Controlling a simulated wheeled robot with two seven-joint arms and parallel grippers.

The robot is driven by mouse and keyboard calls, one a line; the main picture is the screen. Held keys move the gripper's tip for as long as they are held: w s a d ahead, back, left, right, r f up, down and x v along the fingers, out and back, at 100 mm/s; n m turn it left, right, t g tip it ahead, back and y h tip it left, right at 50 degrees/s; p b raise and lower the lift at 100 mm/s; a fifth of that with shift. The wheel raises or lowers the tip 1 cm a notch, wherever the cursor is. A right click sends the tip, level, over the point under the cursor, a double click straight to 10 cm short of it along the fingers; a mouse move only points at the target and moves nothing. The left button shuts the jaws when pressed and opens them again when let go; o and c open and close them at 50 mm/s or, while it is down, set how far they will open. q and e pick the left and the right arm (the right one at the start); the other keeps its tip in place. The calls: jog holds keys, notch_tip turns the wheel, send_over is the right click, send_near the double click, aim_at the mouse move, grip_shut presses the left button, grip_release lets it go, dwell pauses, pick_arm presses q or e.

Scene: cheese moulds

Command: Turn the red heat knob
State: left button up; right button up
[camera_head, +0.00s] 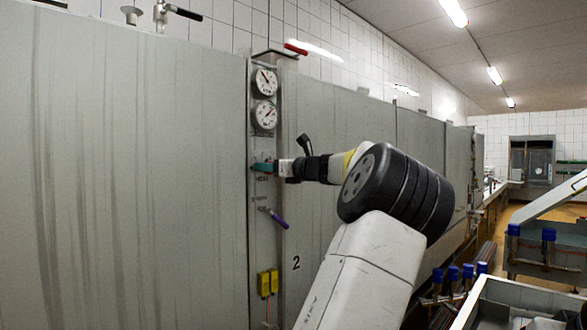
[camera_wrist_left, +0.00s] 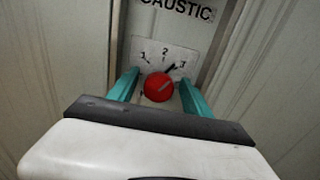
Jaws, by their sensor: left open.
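The red heat knob (camera_wrist_left: 158,87) shows in the left wrist view on a pale dial plate (camera_wrist_left: 150,55) marked 1, 2 and 3, under the word CAUSTIC. A line on its face slants up to the right. My left gripper (camera_wrist_left: 158,84) is open, with one teal finger on each side of the knob and a visible gap on both sides. In the head view my left gripper (camera_head: 264,167) is at the narrow grey control panel (camera_head: 262,230), and the knob is hidden there. My right gripper is not in view.
Two round gauges (camera_head: 265,97) sit above on the panel. A purple-handled lever (camera_head: 279,218) is just below my gripper, and yellow boxes (camera_head: 268,283) are lower down. Grey tank walls (camera_head: 140,170) flank the panel. Blue-topped fittings (camera_head: 453,272) and a metal trough stand at right.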

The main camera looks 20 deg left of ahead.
pick_arm(q)
jog(key=shift+w+a, duration=0.1)
jog(key=shift+a, duration=0.1)
jog(key=shift+c, duration=0.2)
grip_shut()
jog(key=shift+n, duration=0.7)
jog(key=shift+o, duration=0.2)
grip_release()
